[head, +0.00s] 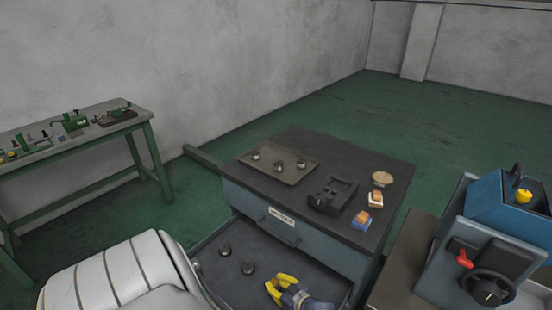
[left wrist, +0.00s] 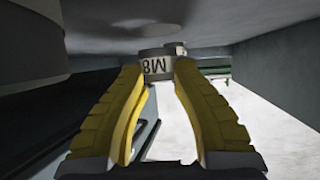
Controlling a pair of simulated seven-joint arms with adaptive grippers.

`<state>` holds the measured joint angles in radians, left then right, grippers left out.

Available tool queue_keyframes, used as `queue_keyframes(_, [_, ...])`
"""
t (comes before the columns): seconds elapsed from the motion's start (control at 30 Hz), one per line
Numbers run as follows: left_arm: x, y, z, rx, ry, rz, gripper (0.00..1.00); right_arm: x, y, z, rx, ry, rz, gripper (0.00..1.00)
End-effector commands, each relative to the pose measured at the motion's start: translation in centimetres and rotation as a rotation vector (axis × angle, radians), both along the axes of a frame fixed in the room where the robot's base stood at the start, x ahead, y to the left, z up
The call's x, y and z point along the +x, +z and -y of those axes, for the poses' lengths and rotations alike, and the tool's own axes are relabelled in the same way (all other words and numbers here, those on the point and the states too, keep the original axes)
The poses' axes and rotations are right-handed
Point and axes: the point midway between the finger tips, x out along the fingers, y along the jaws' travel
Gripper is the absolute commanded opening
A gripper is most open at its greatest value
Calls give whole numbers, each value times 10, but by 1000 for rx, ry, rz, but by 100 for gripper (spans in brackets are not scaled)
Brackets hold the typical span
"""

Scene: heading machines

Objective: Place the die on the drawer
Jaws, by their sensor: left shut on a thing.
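The die (left wrist: 153,64), a small grey metal cylinder marked M8, sits between the yellow fingertips of my left gripper (left wrist: 158,75) in the left wrist view. The gripper is shut on it. In the head view my left gripper (head: 281,284) is low over the right part of the open drawer (head: 291,263); the held die cannot be made out there. The drawer is pulled out from the grey-blue cabinet. Two other dark cylindrical pieces, one (head: 225,250) and another (head: 248,268), stand in its left part. Whether the held die touches the drawer floor is unclear. My right gripper is out of view.
On the cabinet top (head: 290,143) are a tray (head: 302,178) with three small metal pieces, a black holder (head: 331,196), a round wooden-looking piece (head: 382,179) and two small boxes. A blue machine (head: 459,261) stands at right. A green bench (head: 92,130) stands at left.

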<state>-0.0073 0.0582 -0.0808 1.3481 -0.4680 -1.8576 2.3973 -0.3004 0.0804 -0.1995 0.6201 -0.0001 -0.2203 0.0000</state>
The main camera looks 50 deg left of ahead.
Motion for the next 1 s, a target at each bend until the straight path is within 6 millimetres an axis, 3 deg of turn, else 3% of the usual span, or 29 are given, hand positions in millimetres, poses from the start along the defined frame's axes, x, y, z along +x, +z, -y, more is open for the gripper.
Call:
queue_keyframes(0.77, [1,-11,0,1,-1,0,0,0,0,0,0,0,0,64])
queue_keyframes(0.8, [0,-12,0,-1,0,-1,34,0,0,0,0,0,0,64])
queue_keyframes(0.93, [0,-12,0,-1,0,0,49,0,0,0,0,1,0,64])
queue_keyframes(1.0, [0,-12,0,-1,0,-1,52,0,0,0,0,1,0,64])
